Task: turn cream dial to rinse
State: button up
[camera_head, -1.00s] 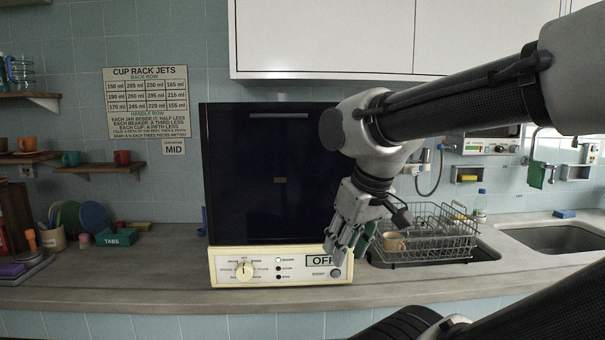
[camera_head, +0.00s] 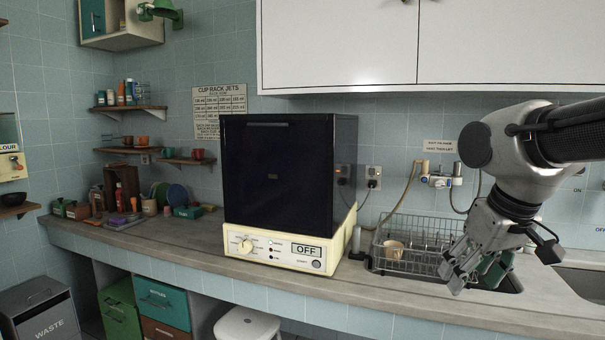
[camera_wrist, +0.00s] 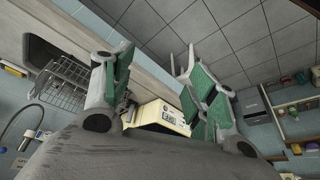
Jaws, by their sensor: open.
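The cream dial (camera_head: 246,246) is a round knob at the left of the cream front panel (camera_head: 283,262) of a dark-fronted countertop machine (camera_head: 275,180). The labels around it are too small to read. A display on the panel reads OFF (camera_head: 306,249), with small indicator lights to its left and a round button (camera_head: 316,265) below. My gripper (camera_head: 470,270) is open and empty in front of the dish rack, well to the right of the dial. In the wrist view my gripper's green-padded fingers (camera_wrist: 150,90) are apart, with the cream panel (camera_wrist: 162,113) between them at a distance.
A wire dish rack (camera_head: 420,240) with a tan mug (camera_head: 394,250) stands right of the machine. A sink (camera_head: 580,285) lies farther right. Shelves and several small items fill the left. The counter (camera_head: 190,240) is clear along its front edge. A white stool (camera_head: 248,325) stands below.

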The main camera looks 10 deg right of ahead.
aim_at(245, 247)
jog(key=z, duration=0.4)
jog(key=j+z, duration=0.35)
jog(key=j, duration=0.2)
jog(key=j+z, duration=0.4)
jog(key=j, duration=0.55)
jog(key=k+j+z, duration=0.1)
jog(key=j, duration=0.3)
jog(key=k+j+z, duration=0.1)
jog(key=j, duration=0.3)
jog(key=k+j, duration=0.15)
jog(key=j, duration=0.25)
jog(key=k+j+z, duration=0.1)
jog(key=j, duration=0.3)
jog(key=k+j, duration=0.1)
jog(key=j, duration=0.3)
jog(key=k+j, duration=0.1)
jog(key=j, duration=0.3)
jog(key=k+j, duration=0.1)
jog(key=j, duration=0.3)
jog(key=k+j, duration=0.1)
jog(key=j, duration=0.3)
jog(key=z, duration=0.05)
